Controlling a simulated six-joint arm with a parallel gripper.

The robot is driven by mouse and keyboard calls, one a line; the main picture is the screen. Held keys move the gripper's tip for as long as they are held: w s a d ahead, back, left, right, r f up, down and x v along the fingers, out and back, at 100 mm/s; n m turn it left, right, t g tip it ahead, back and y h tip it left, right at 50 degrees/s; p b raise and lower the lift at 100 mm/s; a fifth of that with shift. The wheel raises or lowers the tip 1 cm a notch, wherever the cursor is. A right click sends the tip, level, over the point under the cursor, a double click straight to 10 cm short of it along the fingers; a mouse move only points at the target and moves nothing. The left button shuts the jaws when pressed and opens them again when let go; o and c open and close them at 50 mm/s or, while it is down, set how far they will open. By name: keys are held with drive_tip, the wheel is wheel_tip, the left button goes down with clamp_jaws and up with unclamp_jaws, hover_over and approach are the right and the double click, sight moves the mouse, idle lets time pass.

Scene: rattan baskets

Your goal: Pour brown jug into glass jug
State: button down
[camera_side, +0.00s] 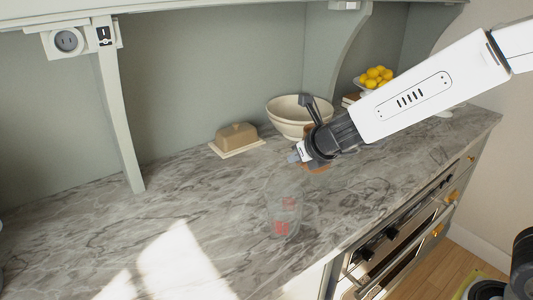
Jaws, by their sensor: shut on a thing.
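The glass jug (284,214) is clear with red markings and stands upright on the marble counter, near its front edge. My gripper (304,151) is above and behind the glass jug, a little to its right. It is shut on the brown jug (318,167), which is mostly hidden by my wrist; small brown patches show below and above the gripper. I cannot tell its exact tilt. The two jugs appear apart, and no stream shows between them.
A cream bowl (285,117) stands right behind my gripper. A brown-lidded butter dish (237,138) lies to its left. Lemons in a bowl (375,77) stand at the back right. An oven (400,245) is below the counter's front edge. The left counter is clear.

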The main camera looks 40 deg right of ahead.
drive_tip(key=s+a+f+n+y, duration=0.2)
drive_tip(key=s+a+n+y, duration=0.1)
drive_tip(key=a, duration=0.8)
drive_tip(key=shift+s+a+n+g+y, duration=0.35)
drive_tip(key=shift+s+n+g+y, duration=0.05)
drive_tip(key=shift+s+n, duration=0.45)
drive_tip(key=shift+s+a+r+m+g+y, duration=0.15)
drive_tip(key=shift+r+m+g+y, duration=0.35)
drive_tip(key=shift+r+y, duration=0.3)
drive_tip(key=shift+w+a+r+m+g+y, duration=0.1)
drive_tip(key=shift+r+m+g+y, duration=0.45)
drive_tip(key=shift+y, duration=0.35)
idle(1.0)
drive_tip(key=shift+w+d+m+g+y, duration=0.15)
drive_tip(key=shift+d+m+g+y, duration=0.2)
drive_tip(key=shift+y, duration=0.45)
drive_tip(key=shift+w+d+m+g+y, duration=0.1)
drive_tip(key=shift+m+g+y, duration=0.3)
drive_tip(key=shift+y, duration=0.4)
drive_tip(key=shift+w+d+r+m+y, duration=0.2)
drive_tip(key=shift+d+m+y, duration=0.15)
drive_tip(key=shift+y, duration=0.15)
drive_tip(key=shift+w+d+r+m+y, duration=0.1)
drive_tip(key=shift+w+d+m+y, duration=0.05)
drive_tip(key=shift+d+m+y, duration=0.3)
idle(0.8)
